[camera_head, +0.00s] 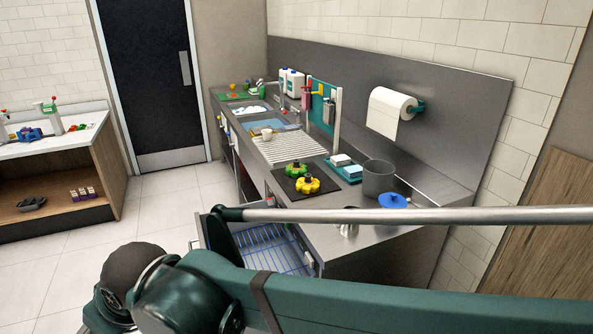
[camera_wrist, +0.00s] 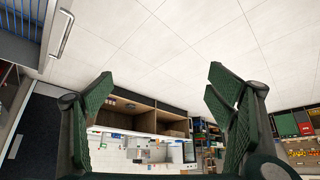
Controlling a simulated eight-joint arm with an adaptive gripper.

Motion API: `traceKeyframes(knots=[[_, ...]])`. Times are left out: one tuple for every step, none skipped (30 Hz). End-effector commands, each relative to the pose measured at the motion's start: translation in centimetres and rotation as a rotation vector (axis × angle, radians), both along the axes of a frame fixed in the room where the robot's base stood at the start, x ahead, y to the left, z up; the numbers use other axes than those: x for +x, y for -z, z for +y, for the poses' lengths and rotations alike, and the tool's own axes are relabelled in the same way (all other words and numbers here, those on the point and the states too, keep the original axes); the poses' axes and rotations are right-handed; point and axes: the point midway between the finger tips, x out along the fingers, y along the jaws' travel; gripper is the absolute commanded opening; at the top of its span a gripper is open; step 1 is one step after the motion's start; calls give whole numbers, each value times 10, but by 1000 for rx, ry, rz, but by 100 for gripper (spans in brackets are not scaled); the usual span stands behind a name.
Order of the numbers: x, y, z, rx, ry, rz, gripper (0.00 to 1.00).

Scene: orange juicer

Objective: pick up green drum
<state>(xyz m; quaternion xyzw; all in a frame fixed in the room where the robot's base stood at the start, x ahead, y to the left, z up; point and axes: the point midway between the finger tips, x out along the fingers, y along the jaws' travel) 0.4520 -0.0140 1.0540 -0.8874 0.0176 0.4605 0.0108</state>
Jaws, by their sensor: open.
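A green lobed piece (camera_head: 296,169), which looks like the green drum, sits on a dark square mat (camera_head: 284,182) on the steel counter. A similar yellow lobed piece (camera_head: 308,185) sits just in front of it, very close; I cannot tell whether they touch. My gripper (camera_wrist: 160,75) is open and empty in the wrist view, its green fingers wide apart. It faces the floor and far cabinets, and no green drum shows between the fingers. I cannot make out the gripper in the head view, where my arm crosses the foreground.
An open drawer with a blue wire rack (camera_head: 272,252) juts out below the counter; its handle (camera_wrist: 61,33) shows in the wrist view. A teal tray with white blocks (camera_head: 346,168), a grey pot (camera_head: 378,178) and a blue lid (camera_head: 393,201) stand right of the mat. The floor (camera_head: 160,205) is clear.

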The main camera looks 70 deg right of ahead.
Motion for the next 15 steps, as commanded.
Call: traceKeyframes(knots=[[6,-8,-6,1,17,2,81],[10,-11,-10,1,27,4,81],[15,-16,-15,3,42,6,81],[19,-19,-20,4,55,8,81],[23,-23,-25,5,68,10,81],[29,-28,-31,7,85,13,81],[34,-32,-37,7,98,16,81],[38,-36,-42,8,111,18,81],[44,-41,-49,9,128,21,81],[48,-44,-55,11,142,24,81],[53,-48,-61,12,156,26,81],[59,-52,-69,14,174,29,81],[63,-55,-75,15,187,31,81],[67,-58,-81,15,200,33,81],[73,-62,-89,17,218,36,81]])
